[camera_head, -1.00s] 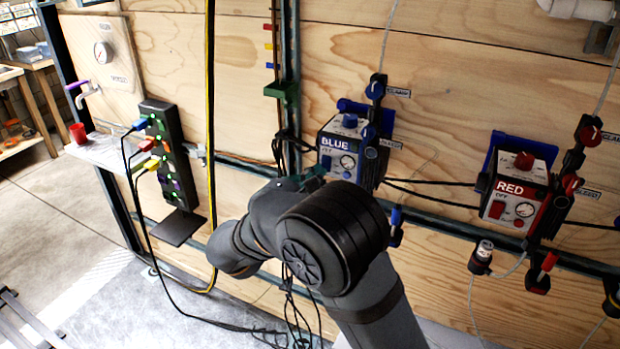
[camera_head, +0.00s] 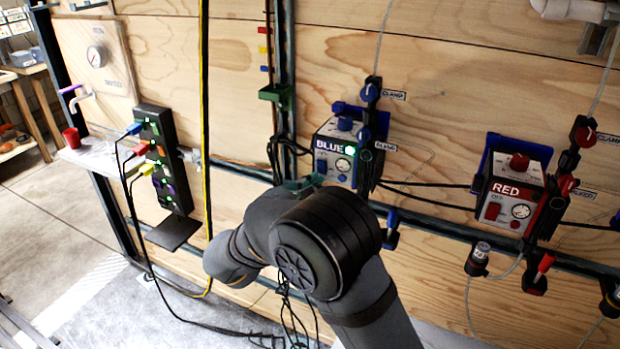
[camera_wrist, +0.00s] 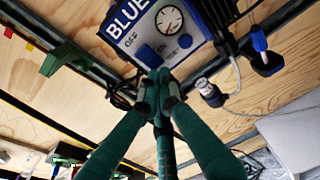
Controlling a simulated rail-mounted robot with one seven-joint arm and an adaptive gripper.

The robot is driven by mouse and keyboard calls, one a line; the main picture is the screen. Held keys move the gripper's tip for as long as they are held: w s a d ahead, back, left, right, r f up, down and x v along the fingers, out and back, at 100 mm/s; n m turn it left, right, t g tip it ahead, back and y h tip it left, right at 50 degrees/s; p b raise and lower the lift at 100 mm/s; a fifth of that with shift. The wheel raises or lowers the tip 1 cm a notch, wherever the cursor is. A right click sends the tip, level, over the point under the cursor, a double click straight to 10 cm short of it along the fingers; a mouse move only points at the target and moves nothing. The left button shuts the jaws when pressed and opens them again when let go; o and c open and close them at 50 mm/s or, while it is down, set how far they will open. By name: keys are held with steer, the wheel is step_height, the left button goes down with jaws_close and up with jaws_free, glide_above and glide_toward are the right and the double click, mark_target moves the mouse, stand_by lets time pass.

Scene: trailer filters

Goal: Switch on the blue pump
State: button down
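The blue pump (camera_head: 329,133) is a box marked BLUE on the plywood wall. A green light (camera_head: 349,150) glows on its front above the gauge (camera_head: 343,164). In the wrist view, the pump's face (camera_wrist: 126,38) fills the top, with OFF and ON marks, the gauge (camera_wrist: 169,20) and a blue rocker switch (camera_wrist: 149,57). My gripper (camera_wrist: 157,78) has its green fingertips close together just below the switch. They look shut and empty; whether they touch the switch is unclear. In the head view, my arm hides most of the gripper.
The red pump (camera_head: 516,188) hangs to the right, with clamps and tubing around it. A dark rail runs along the wall below the pumps. A power strip (camera_head: 166,160) with plugged cords is at left. A green bracket (camera_head: 277,96) sits above left of the blue pump.

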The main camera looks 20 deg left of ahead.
steer(key=s+a+f, duration=0.1)
steer(key=s+a, duration=0.1)
steer(key=s, duration=1.1)
steer(key=shift+a+b, duration=0.3)
steer(key=shift+b, duration=0.05)
steer(key=shift+f, duration=0.1)
steer(key=w+d+r, duration=0.1)
steer(key=w+d, duration=0.1)
steer(key=w, duration=1.1)
steer(key=shift+w+d+r+p, duration=0.2)
steer(key=shift+w+r+p, duration=0.1)
steer(key=shift+w+p, duration=0.1)
steer(key=shift+s+a+r, duration=0.1)
steer(key=shift+s+r, duration=0.05)
